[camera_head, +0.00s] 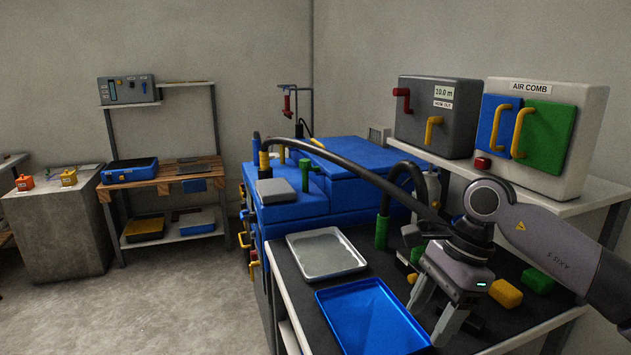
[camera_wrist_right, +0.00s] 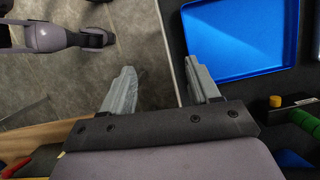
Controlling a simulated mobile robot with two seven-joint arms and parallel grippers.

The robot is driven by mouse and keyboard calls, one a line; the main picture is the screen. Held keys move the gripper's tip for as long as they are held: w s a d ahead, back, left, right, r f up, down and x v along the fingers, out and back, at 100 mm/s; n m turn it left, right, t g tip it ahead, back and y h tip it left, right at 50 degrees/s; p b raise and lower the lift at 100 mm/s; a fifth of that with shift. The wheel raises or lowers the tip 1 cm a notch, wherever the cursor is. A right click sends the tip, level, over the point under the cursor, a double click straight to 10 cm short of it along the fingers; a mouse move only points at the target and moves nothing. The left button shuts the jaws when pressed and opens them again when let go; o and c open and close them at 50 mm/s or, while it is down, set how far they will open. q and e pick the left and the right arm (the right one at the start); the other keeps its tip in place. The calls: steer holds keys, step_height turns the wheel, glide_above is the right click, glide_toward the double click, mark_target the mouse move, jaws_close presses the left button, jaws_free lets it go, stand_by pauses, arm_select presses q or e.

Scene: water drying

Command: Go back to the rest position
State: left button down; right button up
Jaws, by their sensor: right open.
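My right gripper (camera_head: 430,318) points down over the black-topped bench, beside the right edge of the blue tray (camera_head: 372,318). Its two fingers stand apart with nothing between them. In the right wrist view the open gripper (camera_wrist_right: 163,85) shows its fingers over the bench's edge and the floor, with the blue tray (camera_wrist_right: 240,40) to the upper right. My left gripper does not show in the head view. A grey-purple arm part shows at the upper left of the wrist view.
A metal tray (camera_head: 325,254) lies behind the blue tray. A shelf (camera_head: 530,190) holds the grey box and the AIR COMB panel (camera_head: 560,139). Open floor (camera_head: 170,300) lies left.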

steer(key=s+a+r+m+y+p, duration=0.1)
steer(key=s+a+m+y, duration=0.35)
steer(key=a+y, duration=0.4)
steer(key=s+a+r+m+y+p, duration=0.1)
steer(key=s+a+m+y+p, duration=0.15)
steer(key=a+m+y, duration=0.55)
steer(key=d+f+m+t+h+p, duration=0.1)
steer(key=d+f+m+t+h, duration=0.4)
steer(key=m+t, duration=0.7)
steer(key=d+f+m+t+h+p, duration=0.1)
steer(key=d+f+m+t+h, duration=0.4)
steer(key=m, duration=1.3)
steer(key=s+d+f+m+g+h+p, duration=0.1)
steer(key=s+d+f+m+g+h, duration=0.4)
steer(key=s+d+f+m+h, duration=0.3)
steer(key=s+d+f+m, duration=0.1)
steer(key=s+f+m, duration=0.3)
steer(key=s+f, duration=0.1)
steer(key=shift+s+f+g, duration=0.2)
steer(key=shift+f+g, duration=0.1)
steer(key=shift+f, duration=0.5)
steer(key=shift+d, duration=0.1)
